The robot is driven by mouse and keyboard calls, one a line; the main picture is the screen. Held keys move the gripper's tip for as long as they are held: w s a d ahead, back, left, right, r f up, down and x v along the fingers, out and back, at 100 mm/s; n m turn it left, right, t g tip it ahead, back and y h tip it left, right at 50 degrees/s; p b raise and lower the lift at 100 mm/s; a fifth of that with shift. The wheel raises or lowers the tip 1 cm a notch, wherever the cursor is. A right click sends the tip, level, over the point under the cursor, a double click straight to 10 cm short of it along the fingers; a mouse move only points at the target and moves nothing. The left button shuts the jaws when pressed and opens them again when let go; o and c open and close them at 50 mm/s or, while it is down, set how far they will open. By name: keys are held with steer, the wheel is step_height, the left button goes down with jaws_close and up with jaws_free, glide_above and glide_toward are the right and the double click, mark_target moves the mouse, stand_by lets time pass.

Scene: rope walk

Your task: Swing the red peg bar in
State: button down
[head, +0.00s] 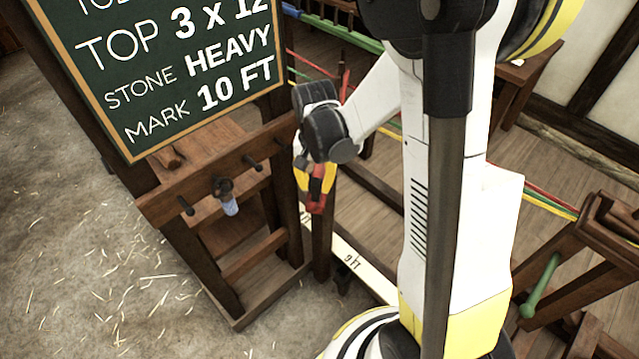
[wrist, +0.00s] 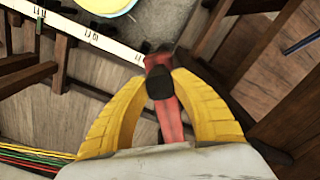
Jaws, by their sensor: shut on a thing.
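The red peg bar (wrist: 172,118) lies between the yellow fingers of my gripper (wrist: 161,95) in the wrist view. A dark round knob sits on it near the fingertips. In the head view my gripper (head: 316,178) points down beside the wooden frame under the chalkboard, with a red part of the bar (head: 316,204) showing at the fingers. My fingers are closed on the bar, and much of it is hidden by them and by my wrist. A thinner red upright piece (head: 345,88) shows behind my arm; I cannot tell whether it belongs to the bar.
A chalkboard (head: 170,60) stands on the wooden frame with pegs (head: 186,206) at the left. A white marked strip (head: 350,258) runs along the floor past my base. A wooden stand with a green handle (head: 540,287) is at the right. Straw-strewn floor (head: 90,270) is open at the left.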

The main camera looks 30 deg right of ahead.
steer(key=c, duration=1)
jaws_free()
steer(key=shift+c, duration=0.2)
step_height(320, 180, up, 12)
